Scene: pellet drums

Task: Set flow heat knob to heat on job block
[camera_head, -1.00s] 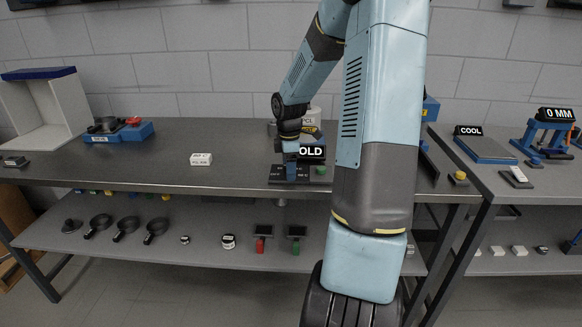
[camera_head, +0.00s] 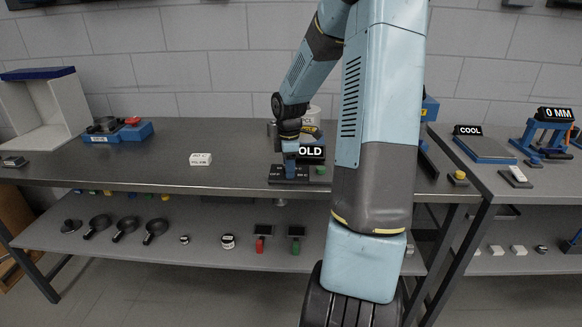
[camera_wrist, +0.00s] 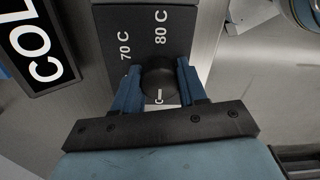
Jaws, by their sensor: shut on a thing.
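The flow heat knob (camera_wrist: 159,80) is a round black dial on a dark panel (camera_wrist: 108,22) in the wrist view. Labels "70 C" and "80 C" are printed on the panel beyond it, and a white mark shows at its near side. My gripper (camera_wrist: 158,86) is shut on the knob, with one blue finger on each side. In the head view my gripper (camera_head: 290,168) points down onto the dark panel (camera_head: 277,178) on the bench.
A green button (camera_head: 320,170) sits right of the panel. A white labelled block (camera_head: 201,159) lies on the bench to the left, with clear bench around it. A blue device with a red button (camera_head: 132,121) stands further left. A "COOL" sign (camera_head: 467,130) stands on the right bench.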

